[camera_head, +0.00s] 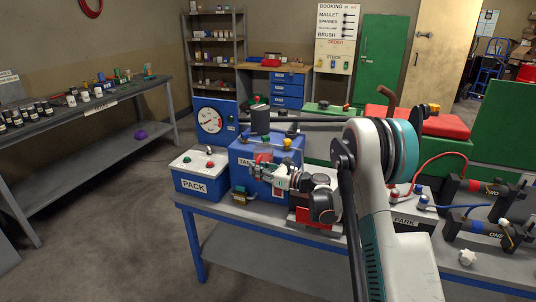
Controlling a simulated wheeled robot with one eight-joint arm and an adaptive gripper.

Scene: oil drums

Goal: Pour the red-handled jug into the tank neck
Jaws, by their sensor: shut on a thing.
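The blue tank (240,163), its label partly hidden, stands on the blue-framed bench behind my gripper. My gripper (271,172) reaches in from the right at the tank's front and is shut on the red handle (263,158) of the jug. The jug's outline is small and hard to separate from the tank. A dark grey upright cylinder (260,120) shows just above the tank top; I cannot tell whether it is the jug's body or the tank neck. Any liquid and the neck's opening are hidden.
A blue PACK box (202,174) stands left of the tank, and a round gauge (210,120) behind it. A yellow knob (287,143) is close to the gripper. Black ONE and TWO units (480,210) with hoses are at the right.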

